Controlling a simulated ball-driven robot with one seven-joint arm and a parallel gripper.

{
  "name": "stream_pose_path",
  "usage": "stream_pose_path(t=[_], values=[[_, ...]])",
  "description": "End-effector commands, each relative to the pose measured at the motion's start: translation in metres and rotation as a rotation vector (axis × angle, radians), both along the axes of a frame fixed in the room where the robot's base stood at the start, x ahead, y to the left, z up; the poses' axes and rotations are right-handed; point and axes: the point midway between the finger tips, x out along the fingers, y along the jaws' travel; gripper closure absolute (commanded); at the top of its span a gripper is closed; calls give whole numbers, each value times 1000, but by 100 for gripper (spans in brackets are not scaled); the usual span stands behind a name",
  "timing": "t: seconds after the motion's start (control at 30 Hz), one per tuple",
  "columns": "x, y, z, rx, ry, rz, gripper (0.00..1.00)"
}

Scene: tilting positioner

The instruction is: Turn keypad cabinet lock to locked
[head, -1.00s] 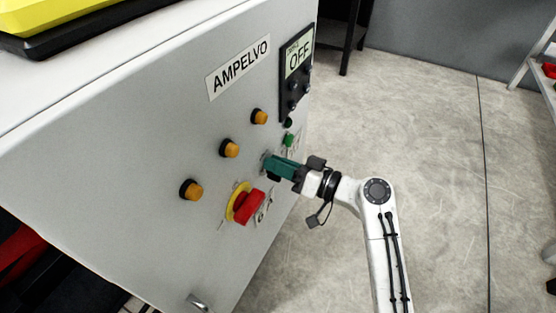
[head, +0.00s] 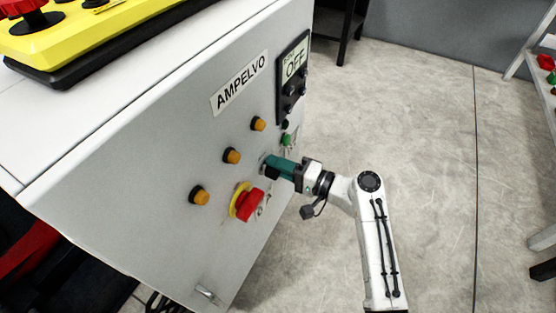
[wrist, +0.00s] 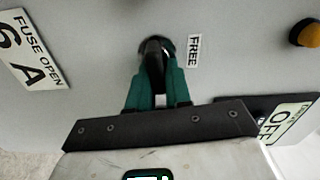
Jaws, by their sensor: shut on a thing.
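The lock is a dark knob (wrist: 155,50) on the grey cabinet front (head: 150,170). A small FREE label (wrist: 194,50) sits beside it in the wrist view. My gripper (wrist: 158,72) has green fingers closed around the knob, one on each side. In the head view my gripper (head: 268,163) reaches the panel from the right and hides most of the lock. Which mark the knob points to cannot be told. Whether another label is behind the fingers is hidden.
A red stop button on a yellow collar (head: 246,203) is just below left of my gripper. Orange buttons (head: 232,156) run along the panel. Open floor lies right.

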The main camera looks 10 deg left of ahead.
Motion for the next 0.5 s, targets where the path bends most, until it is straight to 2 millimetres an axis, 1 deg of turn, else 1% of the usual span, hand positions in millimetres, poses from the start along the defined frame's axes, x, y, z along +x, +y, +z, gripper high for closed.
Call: stream_pose_path(t=[0.2,0.5], values=[[1,-1,-1,30,88,-2,100],[1,-1,-3,46,130,-3,100]])
